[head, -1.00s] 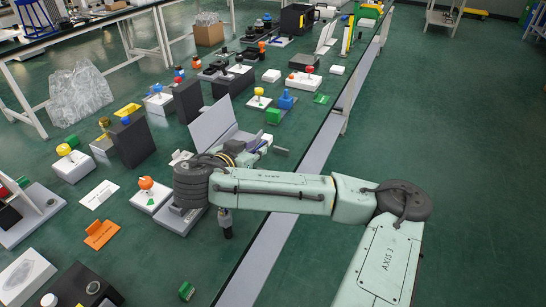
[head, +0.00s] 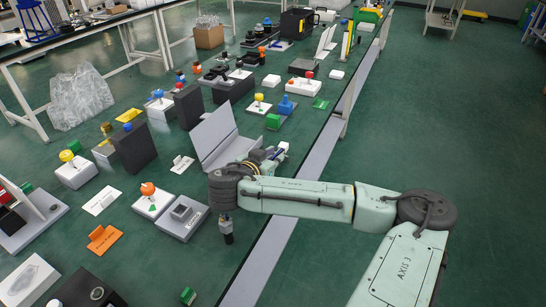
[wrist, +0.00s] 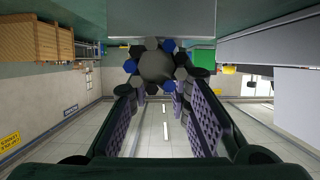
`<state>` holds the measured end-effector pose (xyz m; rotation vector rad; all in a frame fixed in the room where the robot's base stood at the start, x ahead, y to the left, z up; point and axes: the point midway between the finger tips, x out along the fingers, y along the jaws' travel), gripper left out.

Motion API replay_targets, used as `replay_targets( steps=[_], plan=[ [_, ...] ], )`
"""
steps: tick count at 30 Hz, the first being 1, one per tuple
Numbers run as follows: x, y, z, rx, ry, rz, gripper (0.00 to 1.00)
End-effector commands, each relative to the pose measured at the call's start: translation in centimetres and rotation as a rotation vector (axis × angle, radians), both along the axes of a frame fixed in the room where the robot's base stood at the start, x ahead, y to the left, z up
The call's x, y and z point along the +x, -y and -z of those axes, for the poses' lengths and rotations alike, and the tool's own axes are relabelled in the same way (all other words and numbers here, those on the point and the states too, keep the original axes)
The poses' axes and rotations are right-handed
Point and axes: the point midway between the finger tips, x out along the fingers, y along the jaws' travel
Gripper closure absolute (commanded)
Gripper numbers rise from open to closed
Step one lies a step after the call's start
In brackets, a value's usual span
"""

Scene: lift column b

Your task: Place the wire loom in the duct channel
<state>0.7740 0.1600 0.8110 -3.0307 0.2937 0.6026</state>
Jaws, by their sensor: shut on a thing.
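The wire loom appears to be the bundle of dark grey, black and blue six-sided pieces (wrist: 155,66) seen end-on in the wrist view. My gripper (wrist: 158,92) is shut on it, with one finger on each side. In the head view my gripper (head: 272,156) is partly hidden behind my wrist, and the loom cannot be made out clearly there. A light grey angled panel (head: 214,136) stands on the bench just left of my gripper. I cannot tell whether it is the duct channel; no channel shows clearly.
A grey box (head: 183,216) and a white box with an orange knob (head: 151,198) stand left of my wrist. The floor right of the bench is clear.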

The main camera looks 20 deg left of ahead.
Motion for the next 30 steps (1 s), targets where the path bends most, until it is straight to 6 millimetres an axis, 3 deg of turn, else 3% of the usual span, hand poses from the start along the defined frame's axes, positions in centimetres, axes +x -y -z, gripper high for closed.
replay_targets(
  steps=[4, 5, 14, 28, 30],
  plan=[
    [0.0, 0.0, 0.4, 0.001, -0.001, 0.000, 1.00],
    [0.0, 0.0, 0.3, 0.001, -0.001, 0.000, 0.82],
    [0.0, 0.0, 0.2, 0.000, 0.000, 0.000, 0.62],
    [0.0, 0.0, -0.2, -0.005, 0.002, -0.001, 0.62],
    [-1.3, -0.4, 0.4, 0.005, -0.003, -0.005, 0.62]
  ],
)
